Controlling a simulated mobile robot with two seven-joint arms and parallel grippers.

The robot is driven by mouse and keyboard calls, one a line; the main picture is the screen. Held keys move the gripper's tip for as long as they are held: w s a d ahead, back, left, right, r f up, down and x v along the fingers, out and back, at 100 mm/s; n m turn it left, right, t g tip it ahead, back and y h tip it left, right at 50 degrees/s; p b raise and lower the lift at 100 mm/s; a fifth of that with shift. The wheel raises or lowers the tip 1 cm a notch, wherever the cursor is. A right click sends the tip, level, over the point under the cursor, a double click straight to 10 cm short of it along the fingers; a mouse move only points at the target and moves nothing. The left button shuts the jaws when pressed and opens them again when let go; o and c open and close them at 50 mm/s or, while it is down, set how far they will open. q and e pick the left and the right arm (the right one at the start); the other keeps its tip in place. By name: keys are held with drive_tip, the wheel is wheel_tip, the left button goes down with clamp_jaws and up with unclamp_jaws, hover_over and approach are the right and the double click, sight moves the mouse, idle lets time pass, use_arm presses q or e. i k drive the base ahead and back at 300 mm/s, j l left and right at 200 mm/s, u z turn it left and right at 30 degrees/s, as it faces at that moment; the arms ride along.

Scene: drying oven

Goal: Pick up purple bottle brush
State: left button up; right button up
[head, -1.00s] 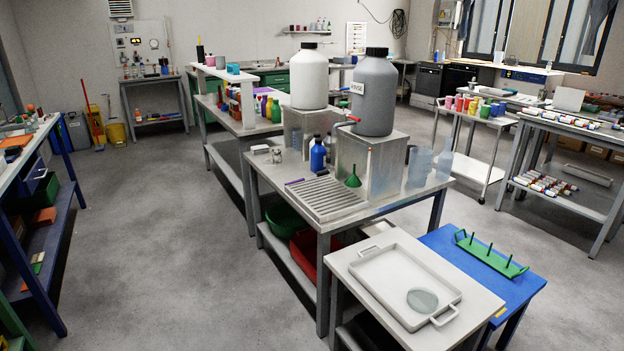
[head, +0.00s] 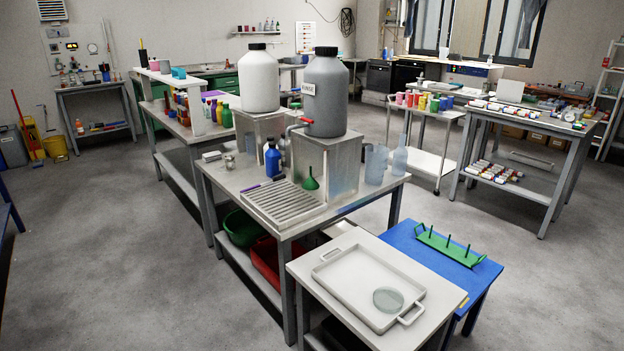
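A thin purple stick (head: 250,188), probably the purple bottle brush, lies at the back left edge of the grey ribbed draining rack (head: 285,212) on the middle metal table. It is small, and I cannot make out bristles. A blue bottle (head: 273,162) stands just behind the rack, and a green funnel (head: 311,181) is at its right. Neither of my grippers is in view.
A white container (head: 258,82) and a grey container (head: 325,95) stand on metal boxes behind the rack. A white tray (head: 340,285) with a round glass dish is on the front table, beside a blue table with a green peg rack (head: 450,247). The floor (head: 110,250) at left is clear.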

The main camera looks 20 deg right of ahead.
sight(282, 177)
drive_tip(key=i+j+z, duration=0.55)
drive_tip(key=i, duration=0.25)
drive_tip(key=i+j+z, duration=0.25)
drive_tip(key=i+j, duration=1)
